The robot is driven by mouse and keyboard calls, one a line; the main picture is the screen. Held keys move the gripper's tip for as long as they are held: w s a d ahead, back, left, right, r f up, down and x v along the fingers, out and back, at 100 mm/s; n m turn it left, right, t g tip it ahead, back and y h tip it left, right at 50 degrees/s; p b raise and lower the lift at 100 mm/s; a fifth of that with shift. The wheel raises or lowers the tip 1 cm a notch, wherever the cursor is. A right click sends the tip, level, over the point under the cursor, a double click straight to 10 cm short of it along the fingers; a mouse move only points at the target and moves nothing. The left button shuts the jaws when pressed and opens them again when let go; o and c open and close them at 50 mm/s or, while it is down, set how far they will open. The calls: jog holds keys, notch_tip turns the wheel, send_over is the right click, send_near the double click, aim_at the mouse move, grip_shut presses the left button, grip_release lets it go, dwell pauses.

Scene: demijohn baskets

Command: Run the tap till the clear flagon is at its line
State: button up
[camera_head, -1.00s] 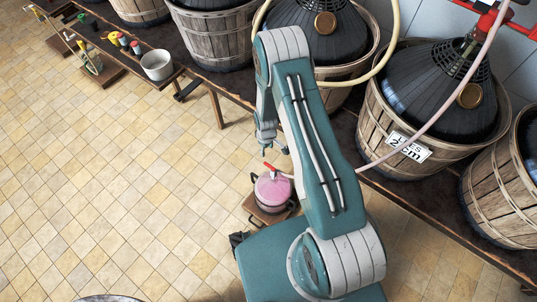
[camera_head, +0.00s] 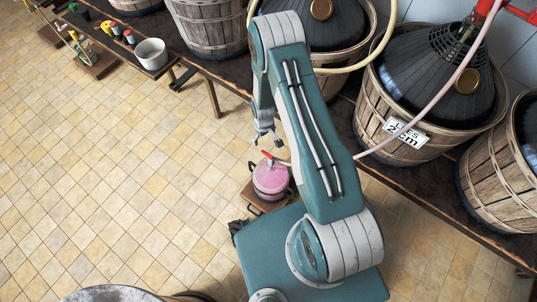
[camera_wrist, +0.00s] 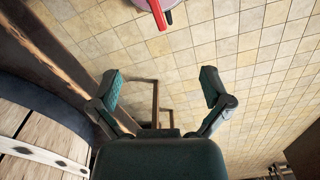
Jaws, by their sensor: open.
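The clear flagon (camera_head: 270,182), with pink contents, stands on a small wooden stand (camera_head: 262,203) on the floor below my gripper. The tap's red handle (camera_head: 267,156) sits just above it, at the end of a pale pink hose (camera_head: 440,92). In the wrist view the red handle (camera_wrist: 157,12) shows at the top edge, with a sliver of pink beside it. The fill line and liquid level cannot be made out. My gripper (camera_head: 267,136) is open and empty, above and apart from the tap.
A dark wooden bench (camera_head: 232,83) runs along the right, bearing large demijohns in slatted baskets (camera_head: 377,112). A white bucket (camera_head: 151,54) and small coloured items stand at its far end. The tiled floor (camera_head: 120,160) to the left is clear.

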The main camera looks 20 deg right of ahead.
aim_at(267, 154)
jog(key=f+m, duration=0.4)
jog(key=m, duration=0.1)
jog(key=f+m, duration=0.3)
jog(key=m, duration=0.2)
jog(key=s+f+m, duration=0.1)
jog(key=f+m, duration=0.3)
jog(key=shift+d+f+m, duration=0.35)
jog(key=shift+m, duration=0.05)
jog(key=c, duration=0.9)
